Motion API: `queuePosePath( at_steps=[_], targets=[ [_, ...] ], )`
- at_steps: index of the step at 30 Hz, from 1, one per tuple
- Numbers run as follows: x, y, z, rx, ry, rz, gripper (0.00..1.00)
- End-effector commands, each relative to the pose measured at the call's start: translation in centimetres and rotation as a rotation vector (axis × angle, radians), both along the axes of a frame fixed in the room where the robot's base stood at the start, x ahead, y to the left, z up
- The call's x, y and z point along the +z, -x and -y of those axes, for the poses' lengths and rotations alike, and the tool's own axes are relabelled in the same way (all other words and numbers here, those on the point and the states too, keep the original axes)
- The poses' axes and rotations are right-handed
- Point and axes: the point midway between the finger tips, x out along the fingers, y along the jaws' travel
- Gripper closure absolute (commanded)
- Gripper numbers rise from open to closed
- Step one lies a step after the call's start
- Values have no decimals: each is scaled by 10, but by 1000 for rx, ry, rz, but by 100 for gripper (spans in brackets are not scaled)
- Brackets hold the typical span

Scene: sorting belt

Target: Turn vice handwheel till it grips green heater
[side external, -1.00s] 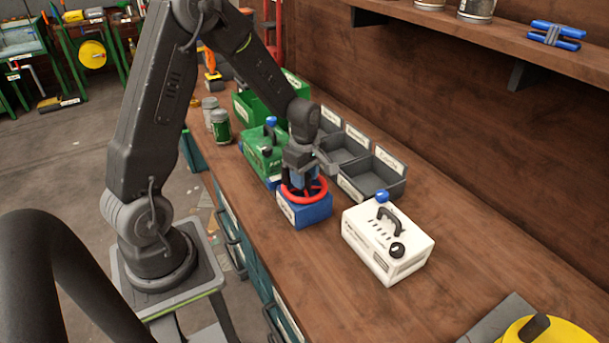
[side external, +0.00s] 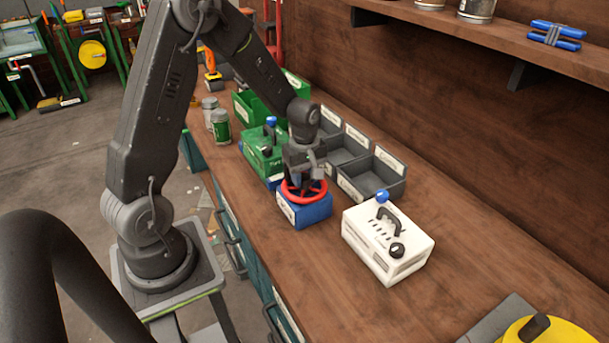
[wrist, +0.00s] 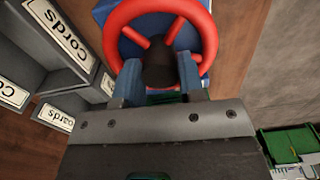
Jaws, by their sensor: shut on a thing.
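The red handwheel (side external: 318,193) lies flat on top of the blue vice (side external: 310,214) on the bench. It also shows in the wrist view (wrist: 118,22), with red spokes and a dark hub (wrist: 160,66). My gripper (side external: 303,182) points down at the wheel. In the wrist view its two blue fingers (wrist: 161,80) stand either side of the hub and are shut on the handwheel. The green heater (side external: 262,152) stands upright just behind the vice, with a dark handle and blue knob. The contact between heater and vice jaws is hidden by my gripper and the vice body.
A white heater (side external: 390,242) stands close to the right of the vice. Grey bins (side external: 380,180) with labels stand behind my gripper. Green bins (side external: 246,106) and small cans (side external: 220,126) are farther back.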

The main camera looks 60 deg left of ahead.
Motion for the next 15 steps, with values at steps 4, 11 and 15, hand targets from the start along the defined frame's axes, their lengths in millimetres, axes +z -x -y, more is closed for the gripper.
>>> queuePosePath(
  at_steps=[4, 11, 15],
  targets=[
    [0, 0, 0, -143, -1, 0, 88],
    [0, 0, 0, -361, -1, 0, 88],
    [0, 0, 0, -494, -1, 1, 88]
  ],
)
